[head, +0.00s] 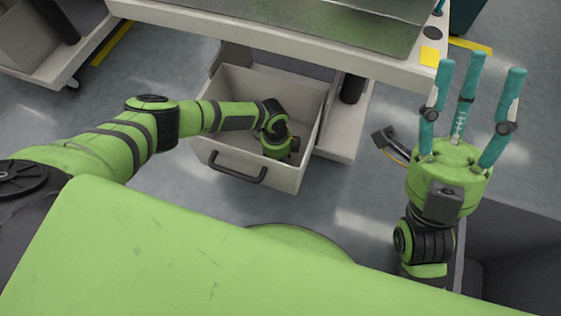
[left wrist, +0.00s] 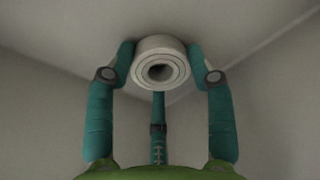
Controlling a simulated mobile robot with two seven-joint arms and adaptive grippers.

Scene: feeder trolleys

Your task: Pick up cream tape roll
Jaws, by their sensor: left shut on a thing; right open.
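The cream tape roll (left wrist: 160,65) shows in the left wrist view, with its round hole facing the camera. My left gripper (left wrist: 160,78) is shut on it, with teal fingers at its left and right sides and a third finger below it. In the head view my left arm reaches down into an open drawer (head: 238,172); the left fingers and the roll are hidden there. My right gripper (head: 470,90) is open and empty at the right, its three teal fingers pointing up and spread apart.
The drawer is pulled out from under a trolley (head: 200,18), with a dark handle (head: 238,170) on its front. A yellow note (head: 429,56) and a dark disc (head: 432,33) lie at the trolley's right end. A dark grey bin-like box (head: 515,255) stands at the lower right.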

